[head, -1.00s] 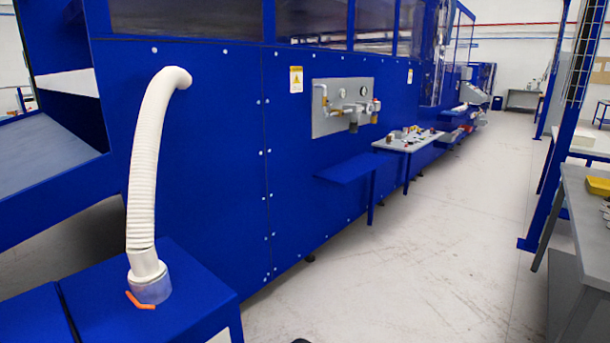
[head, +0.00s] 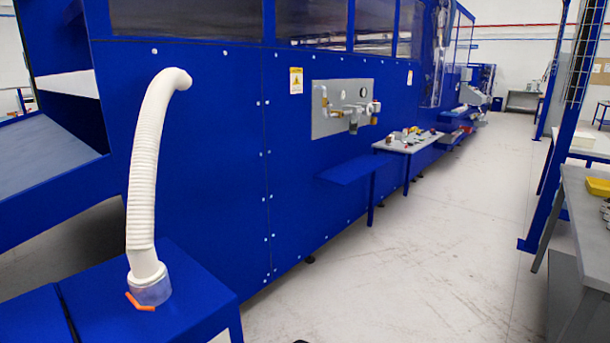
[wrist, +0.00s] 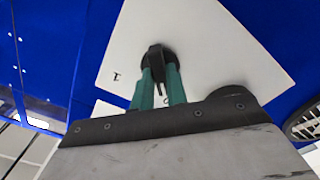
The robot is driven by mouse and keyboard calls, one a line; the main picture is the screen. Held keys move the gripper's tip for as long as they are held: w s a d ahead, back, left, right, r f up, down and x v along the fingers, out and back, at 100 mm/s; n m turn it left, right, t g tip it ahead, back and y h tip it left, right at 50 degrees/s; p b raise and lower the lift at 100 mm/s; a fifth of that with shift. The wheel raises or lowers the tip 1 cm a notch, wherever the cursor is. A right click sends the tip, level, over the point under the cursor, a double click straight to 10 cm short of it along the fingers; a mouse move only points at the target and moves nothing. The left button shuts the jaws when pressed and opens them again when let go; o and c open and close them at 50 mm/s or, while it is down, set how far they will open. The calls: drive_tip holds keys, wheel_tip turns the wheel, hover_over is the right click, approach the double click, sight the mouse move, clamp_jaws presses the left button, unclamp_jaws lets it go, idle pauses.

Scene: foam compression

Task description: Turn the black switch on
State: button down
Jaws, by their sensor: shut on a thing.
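In the wrist view, the black switch (wrist: 157,54) is a round black knob with a raised bar, set on a white plate (wrist: 205,45). A small dark "I" mark (wrist: 116,76) is printed on the plate to the left of the switch. My gripper (wrist: 157,76) has two green fingers, and it is shut on the bar of the switch, one finger on each side. The fingers hide part of the switch's lower side. Neither the switch nor my gripper can be made out in the head view.
A second dark round part (wrist: 235,91) sits behind my gripper's edge. Blue panels surround the plate. In the head view, a white hose (head: 145,170) rises from a blue box, a gauge panel (head: 325,128) is on the blue machine, and clear floor (head: 430,240) lies to the right.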

drive_tip(key=shift+s, duration=0.1)
idle(0.4)
drive_tip(key=m, duration=1.6)
drive_tip(key=c, duration=1.6)
unclamp_jaws()
drive_tip(key=shift+f+m, duration=0.1)
drive_tip(key=shift+m, duration=0.4)
drive_tip(key=o, duration=1.2)
drive_tip(key=shift+d, duration=0.1)
drive_tip(key=v, duration=0.6)
drive_tip(key=shift+s+d, duration=0.25)
